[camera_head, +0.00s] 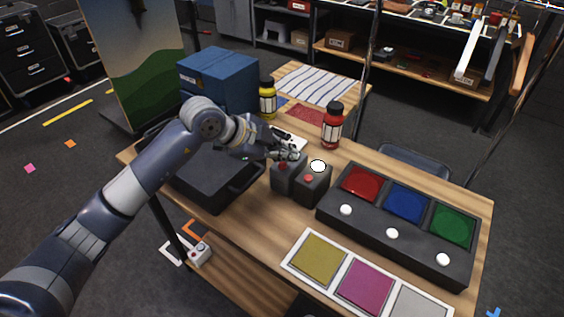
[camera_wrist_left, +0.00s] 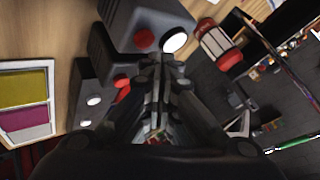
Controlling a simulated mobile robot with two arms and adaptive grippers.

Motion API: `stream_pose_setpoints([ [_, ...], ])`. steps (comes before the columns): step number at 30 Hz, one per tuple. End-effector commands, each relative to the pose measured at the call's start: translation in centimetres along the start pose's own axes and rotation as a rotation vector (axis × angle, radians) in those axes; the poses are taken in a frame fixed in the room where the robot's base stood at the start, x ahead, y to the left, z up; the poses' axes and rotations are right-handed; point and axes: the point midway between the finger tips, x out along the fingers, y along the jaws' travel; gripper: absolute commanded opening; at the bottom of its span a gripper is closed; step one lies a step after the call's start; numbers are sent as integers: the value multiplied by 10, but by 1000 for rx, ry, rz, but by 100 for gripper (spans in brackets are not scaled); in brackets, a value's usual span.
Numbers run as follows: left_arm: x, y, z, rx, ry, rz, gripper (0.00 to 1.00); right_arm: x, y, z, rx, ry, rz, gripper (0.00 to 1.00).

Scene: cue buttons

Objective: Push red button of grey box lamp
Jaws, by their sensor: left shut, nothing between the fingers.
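Two dark grey boxes stand side by side on the wooden table in the head view, a left one (camera_head: 287,180) and a right one (camera_head: 312,193). The right box has a red button (camera_head: 308,178) and a round white lamp (camera_head: 318,166) on top. The left box's red button (camera_head: 283,166) shows beside my gripper, which hides part of its top. My left gripper (camera_head: 296,155) is shut and empty, just above and behind the boxes. In the left wrist view, its fingertips (camera_wrist_left: 160,62) appear just below a box's red button (camera_wrist_left: 145,40) and white lamp (camera_wrist_left: 173,43). Contact cannot be told. My right gripper is out of view.
A console (camera_head: 330,212) with coloured panels and white buttons stands right of the boxes. Colour cards (camera_head: 288,262) lie in front. A black tray (camera_head: 205,190) is at left under my arm. A red bottle (camera_head: 332,128), yellow bottle (camera_head: 268,103) and blue box (camera_head: 228,85) stand behind.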

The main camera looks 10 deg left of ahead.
Motion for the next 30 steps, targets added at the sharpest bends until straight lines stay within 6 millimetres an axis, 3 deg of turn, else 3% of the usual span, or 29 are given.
stream_pose_setpoints([
  [21, -42, -30, -31, 1, 1, 0, 0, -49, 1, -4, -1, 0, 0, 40],
  [30, -42, -30, -31, 0, 0, 0, 0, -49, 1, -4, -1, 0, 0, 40],
])
